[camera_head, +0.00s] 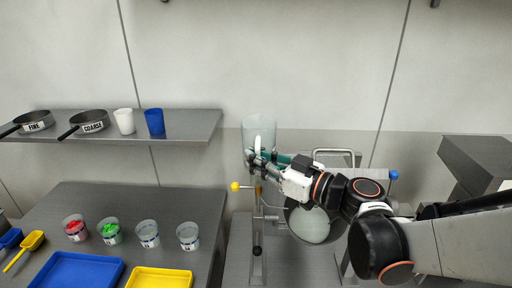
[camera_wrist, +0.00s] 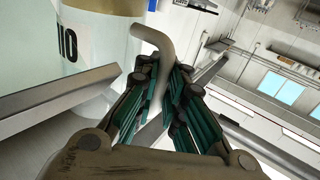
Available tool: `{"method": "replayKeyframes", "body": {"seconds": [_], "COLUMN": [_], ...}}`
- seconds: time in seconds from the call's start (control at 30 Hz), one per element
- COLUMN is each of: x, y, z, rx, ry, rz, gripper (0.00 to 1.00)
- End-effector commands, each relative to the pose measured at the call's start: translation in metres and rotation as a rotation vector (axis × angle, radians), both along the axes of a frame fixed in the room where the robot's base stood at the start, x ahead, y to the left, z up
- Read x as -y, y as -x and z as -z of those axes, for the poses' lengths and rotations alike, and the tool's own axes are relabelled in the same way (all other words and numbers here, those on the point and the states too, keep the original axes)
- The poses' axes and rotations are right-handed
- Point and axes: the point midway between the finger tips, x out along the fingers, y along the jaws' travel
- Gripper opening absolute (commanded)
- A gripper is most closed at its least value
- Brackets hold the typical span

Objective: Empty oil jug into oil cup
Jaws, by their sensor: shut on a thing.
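A clear, pale jug (camera_head: 258,130) stands upright in the air in front of the back wall, at the tip of my arm. My gripper (camera_head: 262,162) is shut on its pale handle. In the wrist view the bent beige handle (camera_wrist: 160,45) lies between the teal-padded fingers of my gripper (camera_wrist: 160,90). A clear wall with a black number mark (camera_wrist: 67,43) shows at the left there. Clear cups with small labels, such as one (camera_head: 148,234) and another (camera_head: 188,236), stand on the left table; I cannot read which is the oil cup.
Cups with red (camera_head: 75,228) and green (camera_head: 110,231) contents stand beside blue (camera_head: 78,271) and yellow (camera_head: 160,279) trays. A shelf (camera_head: 190,125) holds pans and two cups above. A dark round vessel with pale contents (camera_head: 310,224) and a yellow-knobbed stand (camera_head: 236,186) are below my arm.

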Motion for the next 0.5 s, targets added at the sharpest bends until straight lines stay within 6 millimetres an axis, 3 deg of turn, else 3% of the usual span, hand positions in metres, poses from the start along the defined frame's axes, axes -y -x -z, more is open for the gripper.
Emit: {"method": "replayKeyframes", "body": {"seconds": [0.5], "x": [-0.0004], "y": [0.0012], "z": [-0.0054], "rx": [-0.038], "ry": [-0.002], "rz": [-0.006], "gripper": [0.0]}}
